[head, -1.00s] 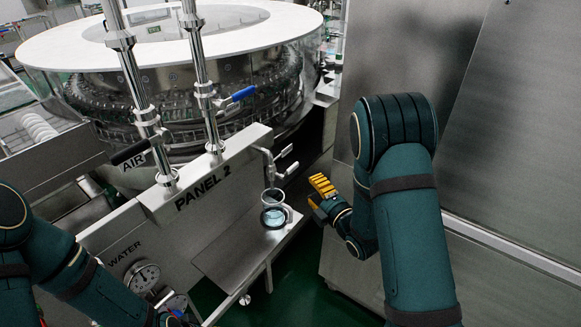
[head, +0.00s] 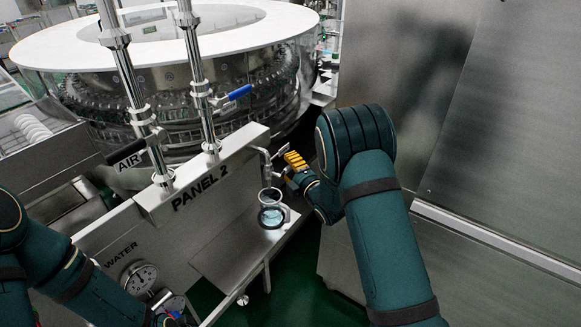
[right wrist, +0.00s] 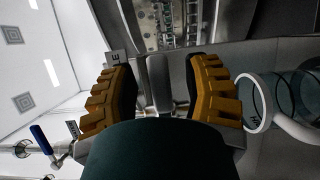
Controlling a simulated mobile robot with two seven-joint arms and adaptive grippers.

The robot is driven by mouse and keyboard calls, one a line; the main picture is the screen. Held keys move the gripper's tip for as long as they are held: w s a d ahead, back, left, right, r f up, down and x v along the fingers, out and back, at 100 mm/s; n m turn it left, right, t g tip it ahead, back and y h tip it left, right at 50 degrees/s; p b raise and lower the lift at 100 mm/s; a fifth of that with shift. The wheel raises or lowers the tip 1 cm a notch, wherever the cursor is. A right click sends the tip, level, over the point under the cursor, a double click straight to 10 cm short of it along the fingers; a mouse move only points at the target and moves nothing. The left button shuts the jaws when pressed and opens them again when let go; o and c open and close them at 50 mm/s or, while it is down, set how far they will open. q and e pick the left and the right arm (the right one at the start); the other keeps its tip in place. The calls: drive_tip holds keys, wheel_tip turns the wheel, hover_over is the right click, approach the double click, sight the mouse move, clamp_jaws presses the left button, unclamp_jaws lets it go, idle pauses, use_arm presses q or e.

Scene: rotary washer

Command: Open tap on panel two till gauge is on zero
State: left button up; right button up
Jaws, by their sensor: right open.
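The panel marked PANEL 2 (head: 218,172) stands in the middle of the head view. Its metal tap (head: 264,160) is on the right end of the panel, above a round cup (head: 271,217). My right gripper (head: 291,168) is at the tap lever. In the right wrist view, its yellow-padded fingers (right wrist: 160,72) stand open on both sides of a grey lever (right wrist: 158,88), with gaps visible. A round gauge (head: 139,278) sits under the WATER label; its reading is too small to tell.
A rotary washer with a white ring top (head: 240,27) stands behind. A metal cabinet wall (head: 480,110) bounds the right side.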

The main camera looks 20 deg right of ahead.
clamp_jaws()
idle(0.3)
drive_tip(key=f+m+g+b, duration=0.1)
drive_tip(key=m, duration=0.1)
drive_tip(key=shift+s+f+m, duration=0.1)
drive_tip(key=shift+f+m, duration=0.05)
drive_tip(key=shift+m, duration=0.15)
drive_tip(key=s+a+f+m+g+y+p, duration=0.1)
drive_tip(key=m, duration=0.2)
drive_tip(key=s+a+f+m+g+y+p, duration=0.1)
drive_tip(key=m+g, duration=0.1)
drive_tip(key=m, duration=0.1)
drive_tip(key=s+a+f+m+g+y+p, duration=0.1)
drive_tip(key=m+g, duration=0.1)
drive_tip(key=m, duration=0.2)
drive_tip(key=shift+a+f, duration=0.35)
drive_tip(key=shift+a, duration=0.05)
drive_tip(key=shift+a+m+g+y+p, duration=0.25)
drive_tip(key=shift+m+g+y+p, duration=0.05)
drive_tip(key=shift+m+y+p, duration=0.15)
drive_tip(key=shift+s+f, duration=0.1)
